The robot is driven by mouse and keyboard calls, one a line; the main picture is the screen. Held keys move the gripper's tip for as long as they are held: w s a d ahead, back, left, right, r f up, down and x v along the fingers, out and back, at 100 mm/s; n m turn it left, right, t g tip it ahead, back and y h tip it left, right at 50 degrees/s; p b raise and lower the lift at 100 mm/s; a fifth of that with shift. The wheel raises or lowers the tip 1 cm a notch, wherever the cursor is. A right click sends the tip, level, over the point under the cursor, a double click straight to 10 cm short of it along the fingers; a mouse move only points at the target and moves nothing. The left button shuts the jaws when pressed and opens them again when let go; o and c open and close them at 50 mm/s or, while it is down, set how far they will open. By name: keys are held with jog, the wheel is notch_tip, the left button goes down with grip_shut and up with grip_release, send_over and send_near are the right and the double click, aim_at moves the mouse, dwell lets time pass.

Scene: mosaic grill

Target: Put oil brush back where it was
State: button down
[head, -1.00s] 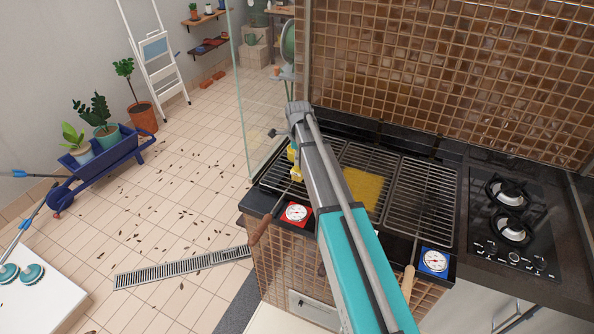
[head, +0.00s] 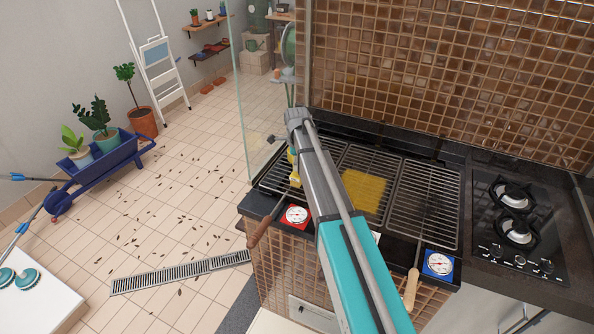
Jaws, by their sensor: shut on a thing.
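My arm (head: 335,215) reaches over the grill (head: 423,203), and its far joint (head: 297,118) stands above the back left of it. My gripper cannot be made out; my arm covers the place below that joint. A brown wooden handle (head: 259,232) sticks out at the grill's front left, its other end hidden near my arm. A pale wooden handle (head: 411,290) on a thin metal rod rests over the front right edge. I cannot tell which is the oil brush. A small yellow and white part (head: 294,167) shows just left of my arm, and a dark tip (head: 271,140) farther left.
A yellow patch (head: 363,190) lies on the middle grate. A red gauge (head: 296,215) and a blue gauge (head: 439,263) sit at the front. A gas hob (head: 516,225) is on the right, a glass panel (head: 243,100) on the left, a tiled wall (head: 440,75) behind.

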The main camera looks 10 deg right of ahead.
jog(key=shift+f+b, duration=0.4)
jog(key=shift+f, duration=0.25)
jog(key=shift+f, duration=0.15)
jog(key=shift+c, duration=2.2)
grip_release()
notch_tip(320, 180, up, 12)
jog(key=p, duration=1.2)
jog(key=shift+r, duration=0.2)
jog(key=shift+s, duration=0.1)
